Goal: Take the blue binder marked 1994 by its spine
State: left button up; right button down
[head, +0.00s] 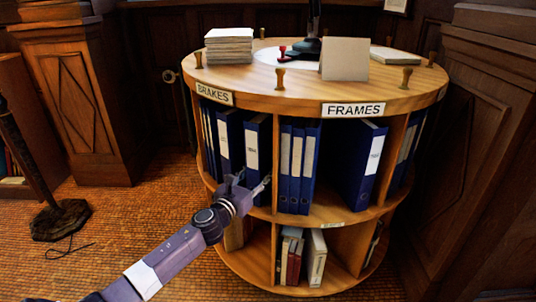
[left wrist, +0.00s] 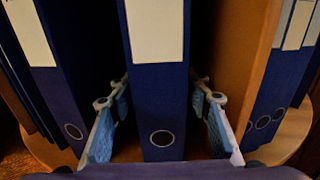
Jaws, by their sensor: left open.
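A blue binder (head: 252,176) with a white spine label stands upright in the BRAKES section of the round wooden shelf. It also shows in the left wrist view (left wrist: 160,95), its spine facing me with a round finger hole low down. The marking on its label is too small to read in the head view, and its upper part is cut off in the wrist view. My left gripper (head: 251,184) is open at the lower part of this spine. In the left wrist view its blue-padded fingers (left wrist: 160,118) stand on either side of the binder, with gaps showing.
Another blue binder (left wrist: 62,100) stands close on the left. A wooden divider (left wrist: 238,70) rises on the right, with several binders (head: 298,165) beyond it. One binder (head: 366,165) stands under FRAMES. Papers (head: 229,47) and a card (head: 345,59) sit on the top.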

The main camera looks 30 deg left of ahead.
pick_arm(q)
jog(key=w, duration=0.2)
jog(key=shift+w, duration=0.4)
jog(key=shift+a, duration=0.1)
grip_shut()
jog(key=shift+r, duration=0.15)
